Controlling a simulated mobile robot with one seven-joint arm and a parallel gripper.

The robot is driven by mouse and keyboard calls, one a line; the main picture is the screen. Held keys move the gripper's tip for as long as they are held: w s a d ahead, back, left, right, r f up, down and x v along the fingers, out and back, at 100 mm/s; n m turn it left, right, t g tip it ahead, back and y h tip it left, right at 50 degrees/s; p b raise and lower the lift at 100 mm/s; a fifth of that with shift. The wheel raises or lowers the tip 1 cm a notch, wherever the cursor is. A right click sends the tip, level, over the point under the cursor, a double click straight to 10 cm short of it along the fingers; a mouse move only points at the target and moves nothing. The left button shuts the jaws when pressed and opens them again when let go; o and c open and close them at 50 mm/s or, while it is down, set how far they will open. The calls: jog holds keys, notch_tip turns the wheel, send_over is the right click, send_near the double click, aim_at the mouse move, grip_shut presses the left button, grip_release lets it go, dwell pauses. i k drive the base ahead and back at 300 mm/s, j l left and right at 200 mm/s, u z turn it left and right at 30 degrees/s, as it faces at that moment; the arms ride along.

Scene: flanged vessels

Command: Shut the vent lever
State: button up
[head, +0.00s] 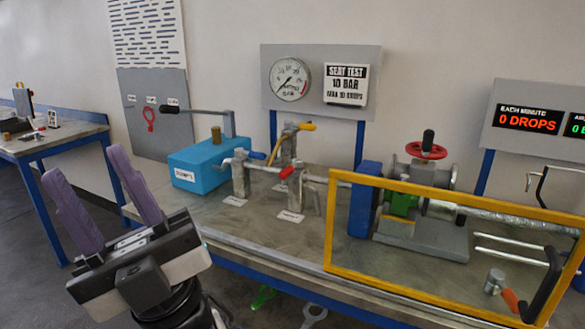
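Small valves with coloured levers stand on the grey bench (262,225) behind and right of my gripper. One has a yellow lever (306,126) pointing right, one a blue lever (257,155), and one a red lever (286,172) at the front. White labels lie at their feet, too small to read, so I cannot tell which is the vent lever. My gripper (85,164), with two purple fingers, is at the lower left in front of the bench. Its fingers are wide apart with nothing between them, and it is clear of all the levers.
A blue pump box (200,168) with a long black handle stands left of the valves. A round gauge (290,79) hangs behind them. A yellow guard frame (330,225) fences the right side, before a red handwheel (426,150). Another table (50,140) stands far left.

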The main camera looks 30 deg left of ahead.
aim_at(297, 163)
jog(key=i+j+u, duration=0.5)
jog(key=u, duration=0.25)
